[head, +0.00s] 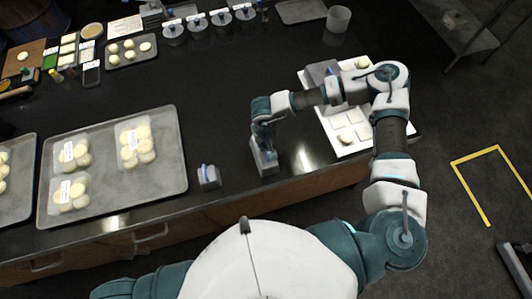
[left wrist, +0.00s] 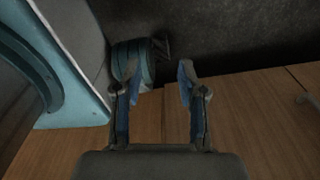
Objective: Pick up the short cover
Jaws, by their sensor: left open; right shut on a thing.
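A grey, box-like cover (head: 264,158) is at the front edge of the black counter, under my right gripper (head: 263,141). The right gripper is shut on its top, and the fingers hide the handle. I cannot tell if it touches the counter. A smaller grey block with a blue top (head: 208,178) stands to its left, apart from it. Which of the two is the short cover is not clear. My left gripper (left wrist: 158,72) is open and empty in the left wrist view, above a wooden cabinet front.
A metal tray (head: 178,180) with several bagged dough balls is at left on the counter (head: 230,95). A white board (head: 352,145) with pale squares is at right, partly behind my right arm.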

